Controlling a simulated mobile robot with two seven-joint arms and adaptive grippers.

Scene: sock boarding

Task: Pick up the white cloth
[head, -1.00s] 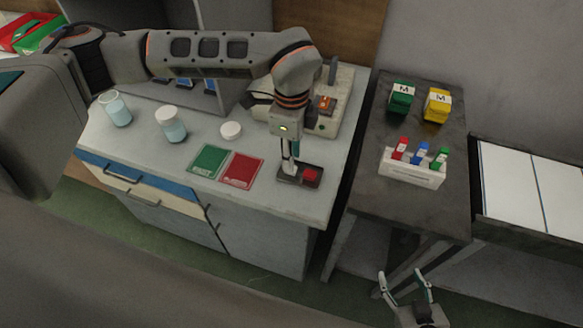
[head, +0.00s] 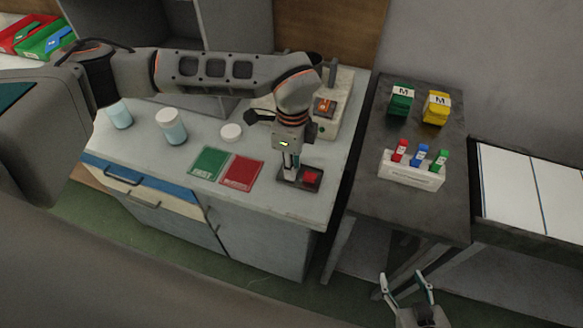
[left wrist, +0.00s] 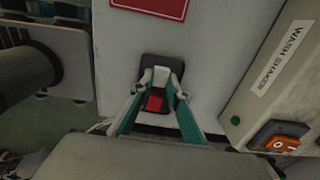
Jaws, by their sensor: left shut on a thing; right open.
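My left gripper (head: 289,172) is over the left part of a small dark tray (head: 313,186) with a red block on it, near the bench's front right. Its fingers are closed together in the left wrist view (left wrist: 160,76), just beyond the red block. A small pale bit at the fingertips appears to be the white cloth (left wrist: 161,72); it is mostly hidden by the fingers, so its shape cannot be told. My right gripper (head: 408,288) is open and empty at the bottom, below the dark table and away from the bench.
Green (head: 209,162) and red (head: 242,173) mats lie left of the tray. Two jars and a white lid (head: 231,132) stand behind them. A wash shaker (left wrist: 270,80) stands behind the tray. The dark table (head: 400,205) holds a white rack (head: 411,170) and two boxes.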

